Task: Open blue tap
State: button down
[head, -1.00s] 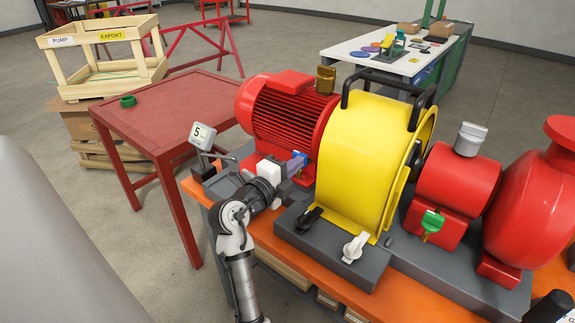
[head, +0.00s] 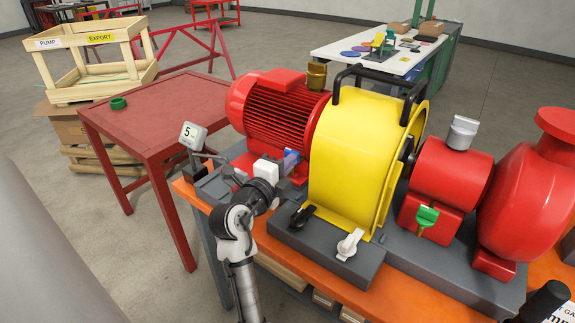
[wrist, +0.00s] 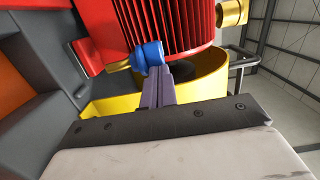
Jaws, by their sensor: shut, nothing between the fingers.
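The blue tap (head: 291,156) is at the lower side of the red ribbed motor, left of the yellow guard. In the wrist view the blue tap (wrist: 149,56) has a rounded handle, with a brass fitting (wrist: 118,66) beside it. My gripper (head: 285,163) reaches in from the front left. Its fingers are together and empty, and their tips (wrist: 156,74) lie right at the blue handle in the wrist view. I cannot tell whether they touch it. The fingers partly hide the tap's lower part.
The red ribbed motor (head: 283,112) and yellow guard (head: 352,150) stand close to my gripper. A black tap (head: 302,215), white tap (head: 349,244) and green tap (head: 427,216) are to the right. A small display marked 5 (head: 191,135) stands at the left. A red table (head: 165,110) is behind it.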

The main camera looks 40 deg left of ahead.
jog(key=shift+w+d+f+n+y+b, duration=0.1)
jog(key=shift+d+n+y+b, duration=0.15)
jog(key=shift+n+y+b, duration=0.4)
jog(key=n+y, duration=0.1)
jog(key=y, duration=0.1)
jog(key=d+n+g+y, duration=0.1)
jog(key=y, duration=0.1)
jog(key=w+n+g+y+b, duration=0.1)
jog(key=y, duration=0.1)
jog(key=shift+d+n, duration=0.15)
jog(key=shift+n, duration=0.1)
jog(key=shift+w+d+g+b, duration=0.25)
jog(key=shift+w+g+b, duration=0.05)
jog(key=shift+w+b, duration=0.5)
jog(key=shift+w, duration=0.2)
jog(key=shift+d, duration=0.1)
